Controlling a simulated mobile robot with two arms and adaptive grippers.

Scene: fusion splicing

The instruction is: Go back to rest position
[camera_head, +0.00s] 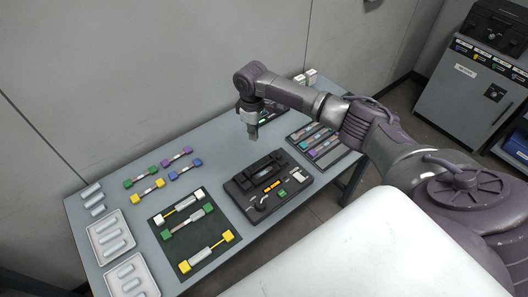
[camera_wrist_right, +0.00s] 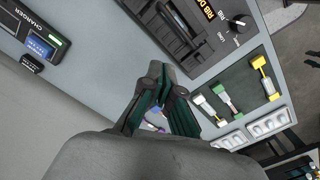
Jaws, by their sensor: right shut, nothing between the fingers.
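My right gripper (camera_head: 253,137) hangs from my right arm above the back of the work table, behind the black splicer and apart from it. Its fingers are shut and empty. In the right wrist view the dark fingers of my right gripper (camera_wrist_right: 162,103) come close together, with nothing seen between them. My left gripper is in neither view. The black fusion splicer (camera_head: 237,190) stands on the grey table (camera_head: 215,145). The splicer also shows at the top of the right wrist view (camera_wrist_right: 206,52).
A dark mat (camera_head: 172,252) with several coloured connectors lies left of the splicer, beside white trays (camera_head: 101,259). Loose coloured connectors (camera_head: 178,156) lie behind. A rack of strips (camera_head: 320,146) lies at the right. A charger (camera_wrist_right: 28,28) shows at the wrist view's top left.

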